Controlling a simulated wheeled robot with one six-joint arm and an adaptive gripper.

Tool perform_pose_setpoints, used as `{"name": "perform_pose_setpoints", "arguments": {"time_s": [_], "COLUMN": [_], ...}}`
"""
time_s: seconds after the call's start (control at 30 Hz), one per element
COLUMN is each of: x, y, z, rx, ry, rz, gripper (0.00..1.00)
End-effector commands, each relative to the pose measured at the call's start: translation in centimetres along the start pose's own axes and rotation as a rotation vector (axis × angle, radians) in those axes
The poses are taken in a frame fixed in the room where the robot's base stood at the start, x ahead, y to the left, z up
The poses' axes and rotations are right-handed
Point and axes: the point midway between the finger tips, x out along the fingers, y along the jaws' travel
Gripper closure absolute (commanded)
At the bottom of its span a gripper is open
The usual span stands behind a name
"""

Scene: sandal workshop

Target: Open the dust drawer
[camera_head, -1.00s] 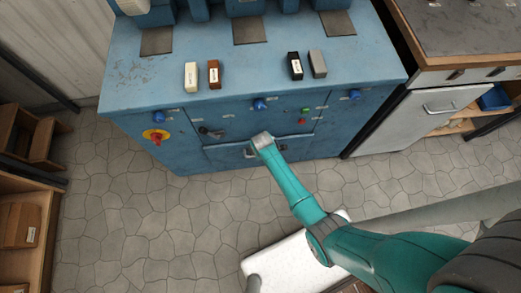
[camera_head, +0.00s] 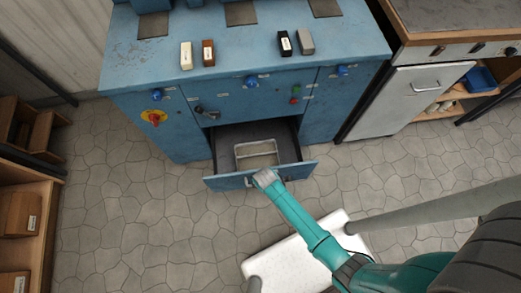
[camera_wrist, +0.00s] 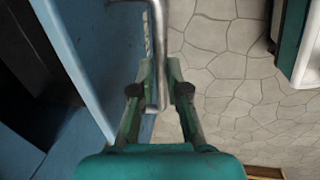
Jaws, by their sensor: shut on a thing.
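The dust drawer (camera_head: 226,183) is pulled out from the blue machine (camera_head: 170,95), low on its front. A light rectangular frame or tray (camera_head: 256,148) shows inside the dark drawer. My gripper (camera_head: 266,178) is at the drawer's front handle. In the wrist view my gripper (camera_wrist: 158,95) has its two fingers shut on the metal handle bar (camera_wrist: 158,60), and the blue drawer front (camera_wrist: 75,60) is just left of them. In the head view the gripper hides part of the handle.
A white-topped stool or platform (camera_head: 300,262) stands on the floor below my arm. A wooden shelf (camera_head: 30,230) is at the left and a white cabinet (camera_head: 408,98) at the right. Stone floor (camera_head: 140,220) is clear left of the drawer.

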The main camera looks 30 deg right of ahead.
Motion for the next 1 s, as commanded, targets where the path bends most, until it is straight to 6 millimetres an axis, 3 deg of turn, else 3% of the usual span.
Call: {"name": "perform_pose_setpoints", "arguments": {"time_s": [0.1, 0.33, 0.6, 0.93, 0.97, 1.0], "x": [-0.5, -1.1, -1.3, -1.3, -1.3, -1.3], "y": [-2.7, -5.7, -7.0, -7.0, -7.0, -7.0], "z": [0.0, -0.1, -0.1, -0.1, -0.1, -0.1], "rx": [-0.004, -0.003, -0.001, -0.001, -0.001, 0.000], "ry": [-0.001, 0.000, 0.000, 0.000, 0.000, 0.000], "rz": [-0.002, -0.001, 0.000, 0.000, 0.000, 0.000], "gripper": [1.00, 1.00, 1.00, 1.00, 0.81, 0.71]}}
